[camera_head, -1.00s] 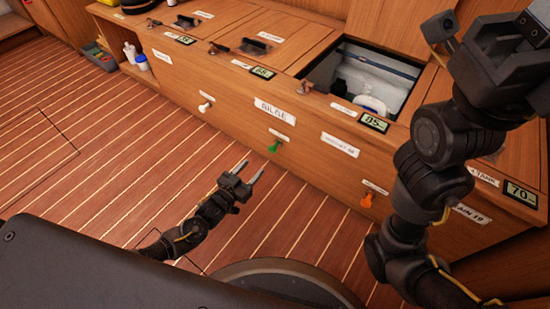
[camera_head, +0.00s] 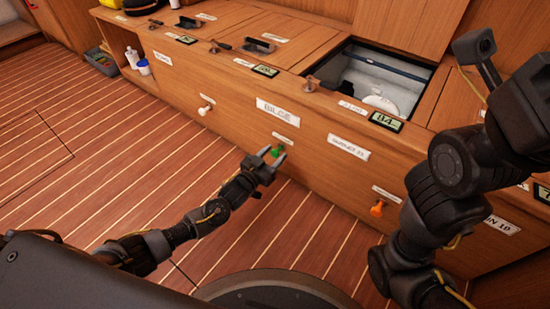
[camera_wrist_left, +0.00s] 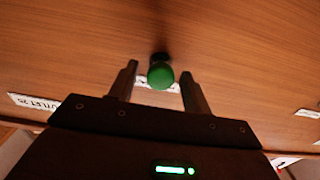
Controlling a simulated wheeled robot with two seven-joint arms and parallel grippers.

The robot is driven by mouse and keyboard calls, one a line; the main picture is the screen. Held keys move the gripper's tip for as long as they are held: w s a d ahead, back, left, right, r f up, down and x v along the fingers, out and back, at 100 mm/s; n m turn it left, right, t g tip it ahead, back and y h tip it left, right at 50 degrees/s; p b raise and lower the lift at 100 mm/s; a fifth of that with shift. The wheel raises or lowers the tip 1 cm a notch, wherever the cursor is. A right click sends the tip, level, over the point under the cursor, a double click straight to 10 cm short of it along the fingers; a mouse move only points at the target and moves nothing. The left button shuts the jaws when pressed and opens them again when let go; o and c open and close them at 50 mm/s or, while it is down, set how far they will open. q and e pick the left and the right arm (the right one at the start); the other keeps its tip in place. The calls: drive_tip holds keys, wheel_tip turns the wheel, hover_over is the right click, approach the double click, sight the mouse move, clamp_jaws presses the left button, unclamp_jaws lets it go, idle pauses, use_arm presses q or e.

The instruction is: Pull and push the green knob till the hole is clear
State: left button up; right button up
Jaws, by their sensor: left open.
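The green knob (camera_head: 275,152) sticks out from the wooden front below the BILGE label. My left gripper (camera_head: 273,160) is open, its two fingers around the knob on either side. In the left wrist view the green knob (camera_wrist_left: 160,75) shows between the fingertips, with gaps on both sides. The hole (camera_head: 372,78) is an open hatch in the counter top; something whitish shows inside, and I cannot tell what it is. My right arm rises at the right; its gripper fingers do not show.
A white knob (camera_head: 206,109) and an orange knob (camera_head: 377,208) are on the same wooden front. A display (camera_head: 386,121) by the hatch reads about 84. Bottles (camera_head: 138,62) stand on a low shelf at the left. The plank floor in front is clear.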

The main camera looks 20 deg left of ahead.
use_arm(q)
drive_tip(key=shift+w+d, duration=0.2)
drive_tip(key=shift+w, duration=0.3)
